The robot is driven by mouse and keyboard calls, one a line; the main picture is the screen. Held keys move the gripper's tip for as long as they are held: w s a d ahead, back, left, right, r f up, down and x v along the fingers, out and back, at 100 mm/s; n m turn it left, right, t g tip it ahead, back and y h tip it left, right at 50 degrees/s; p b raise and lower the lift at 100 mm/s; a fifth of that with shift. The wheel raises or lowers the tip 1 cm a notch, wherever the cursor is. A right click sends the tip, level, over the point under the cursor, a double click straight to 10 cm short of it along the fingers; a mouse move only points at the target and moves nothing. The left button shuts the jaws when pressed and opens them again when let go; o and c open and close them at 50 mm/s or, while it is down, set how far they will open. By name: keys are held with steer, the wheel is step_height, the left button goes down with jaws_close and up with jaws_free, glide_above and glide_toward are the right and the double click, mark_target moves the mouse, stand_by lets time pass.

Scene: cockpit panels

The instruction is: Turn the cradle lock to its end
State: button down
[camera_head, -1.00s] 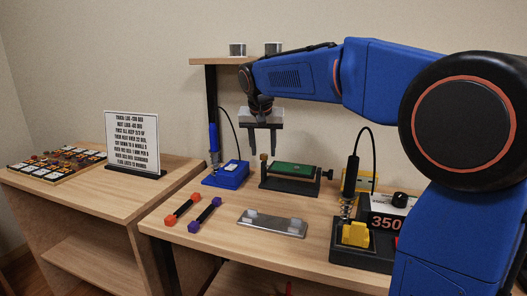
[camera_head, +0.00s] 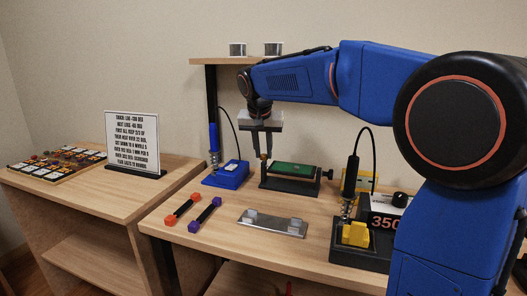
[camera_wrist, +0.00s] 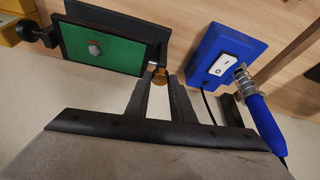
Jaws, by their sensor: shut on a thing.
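The cradle (camera_head: 290,184) is a black stand holding a green board (camera_head: 295,169) on the bench.
A blue soldering unit (camera_head: 227,174) with an upright iron is close on the left; it also shows in the wrist view (camera_wrist: 230,55). A black side knob (camera_head: 327,174) is at the cradle's right. A metal plate (camera_head: 272,222) lies in front. A black-and-yellow station (camera_head: 362,240) stands right.

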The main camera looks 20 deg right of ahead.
steer(key=shift+w+a+m+g+h, duration=0.1)
steer(key=shift+m+g+h, duration=0.3)
steer(key=shift+m, duration=0.95)
steer(key=shift+w+a+m+g+h, duration=0.15)
steer(key=shift+m+h, duration=0.35)
steer(key=shift+m, duration=0.85)
steer(key=shift+d, duration=0.1)
steer(key=c, duration=1.5)
jaws_free()
steer(key=shift+c, duration=0.2)
steer(key=shift+s, duration=0.1)
steer(key=v, duration=1.7)
steer(key=shift+r, duration=0.25)
